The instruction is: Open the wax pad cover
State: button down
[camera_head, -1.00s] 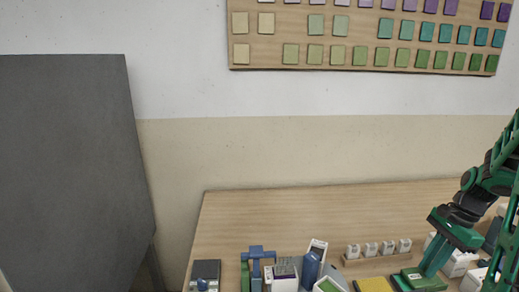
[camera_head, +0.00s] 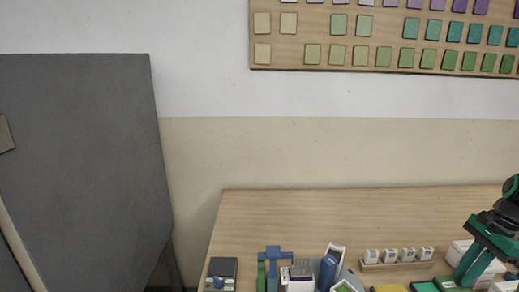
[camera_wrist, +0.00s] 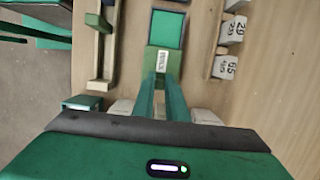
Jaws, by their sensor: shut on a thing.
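The wax pad, a narrow green case with a bright green panel (camera_wrist: 167,28), lies ahead of my fingers in the wrist view. A green part with a white printed label (camera_wrist: 162,60), which looks like its cover, is at the near end. My gripper (camera_wrist: 160,82) has its two long green fingers close together, shut on this labelled part. The fingers hide its near edge, and I cannot tell how far the cover is open. In the head view my gripper (camera_head: 468,272) is at the lower right, over a dark green item (camera_head: 450,285) cut by the frame.
A yellow pad (camera_head: 388,289), a blue bottle (camera_head: 327,272) and a blue stand (camera_head: 273,255) are to the left. The back of the table (camera_head: 330,212) is clear. A grey panel (camera_head: 80,150) stands at left.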

jog(key=c, duration=1.8)
grip_release()
jog(key=shift+w+r, duration=0.1)
jog(key=shift+w, duration=0.1)
jog(key=shift+c, duration=0.2)
jog(key=shift+s, duration=0.1)
jog(key=shift+a+r+v, duration=0.1)
jog(key=shift+a+v, duration=0.15)
jog(key=shift+v, duration=0.85)
jog(key=shift+a+r+v, duration=0.1)
jog(key=shift+a+v, duration=0.2)
jog(key=shift+v, duration=0.85)
jog(key=shift+a+v, duration=0.25)
jog(key=shift+v, duration=0.85)
jog(key=s+a+r+n+h, duration=0.2)
jog(key=s+a+n, duration=1)
jog(key=s+a, duration=0.3)
jog(key=shift+s+a+r+h, duration=0.2)
jog(key=shift+s+a+h, duration=0.1)
jog(key=shift+a, duration=0.7)
